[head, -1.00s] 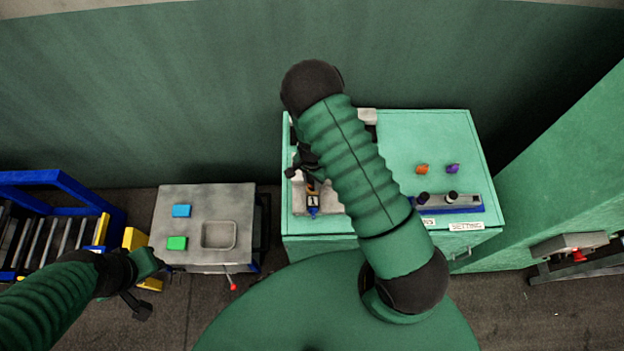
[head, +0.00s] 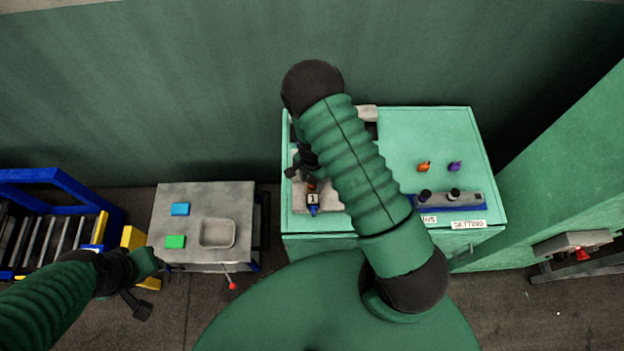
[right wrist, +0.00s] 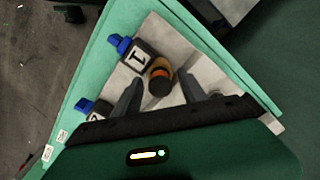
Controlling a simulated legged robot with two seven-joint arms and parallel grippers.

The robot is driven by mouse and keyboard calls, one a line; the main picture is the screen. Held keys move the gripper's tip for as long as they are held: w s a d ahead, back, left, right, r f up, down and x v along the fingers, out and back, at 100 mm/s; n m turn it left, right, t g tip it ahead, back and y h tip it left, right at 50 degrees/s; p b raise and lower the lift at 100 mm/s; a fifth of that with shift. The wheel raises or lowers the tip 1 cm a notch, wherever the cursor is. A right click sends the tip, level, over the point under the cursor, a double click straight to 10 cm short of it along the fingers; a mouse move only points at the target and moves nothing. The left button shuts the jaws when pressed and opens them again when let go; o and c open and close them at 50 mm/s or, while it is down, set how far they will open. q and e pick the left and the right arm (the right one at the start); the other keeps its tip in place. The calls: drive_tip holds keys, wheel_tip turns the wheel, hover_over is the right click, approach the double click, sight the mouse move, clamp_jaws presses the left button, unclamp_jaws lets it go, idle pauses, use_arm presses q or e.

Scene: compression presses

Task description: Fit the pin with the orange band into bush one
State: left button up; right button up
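In the right wrist view, the pin with the orange band (right wrist: 159,79) stands beside the block marked 1 (right wrist: 137,56). Its dark end faces the camera, and it appears to be seated at bush one; the bush itself is mostly hidden under it. My right gripper (right wrist: 160,88) has its two fingers apart, one on each side of the pin, with gaps showing. In the head view, my right gripper (head: 303,166) is over the left part of the green cabinet, partly behind my arm, near the 1 label (head: 312,199). My left gripper (head: 142,290) hangs at the lower left, away from the cabinet.
A second numbered block (right wrist: 92,108) shows beside block 1. On the green cabinet (head: 440,130) are an orange piece (head: 424,166), a purple piece (head: 455,166) and a grey rack (head: 474,201) with dark pins. A grey table (head: 200,258) with a tray (head: 217,234) stands left.

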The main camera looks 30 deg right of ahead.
sight(312, 181)
drive_tip(key=shift+r, duration=0.1)
wheel_tip(312, 181, up, 17)
drive_tip(key=b, duration=0.2)
drive_tip(key=shift+f, duration=0.2)
drive_tip(key=shift+f, duration=0.1)
idle(0.3)
drive_tip(key=s+a+f+n+t+b, duration=0.1)
drive_tip(key=s+a+f+n+b, duration=0.1)
drive_tip(key=n, duration=0.5)
drive_tip(key=s+a+f+n+t+b, duration=0.1)
drive_tip(key=s+a+f+n+b, duration=0.1)
drive_tip(key=s+a+n+b, duration=0.3)
drive_tip(key=s+n+b, duration=0.2)
drive_tip(key=b, duration=0.2)
drive_tip(key=shift+a+f+t, duration=0.15)
drive_tip(key=shift+f+t, duration=0.15)
drive_tip(key=shift+f, duration=0.05)
drive_tip(key=shift+s, duration=0.15)
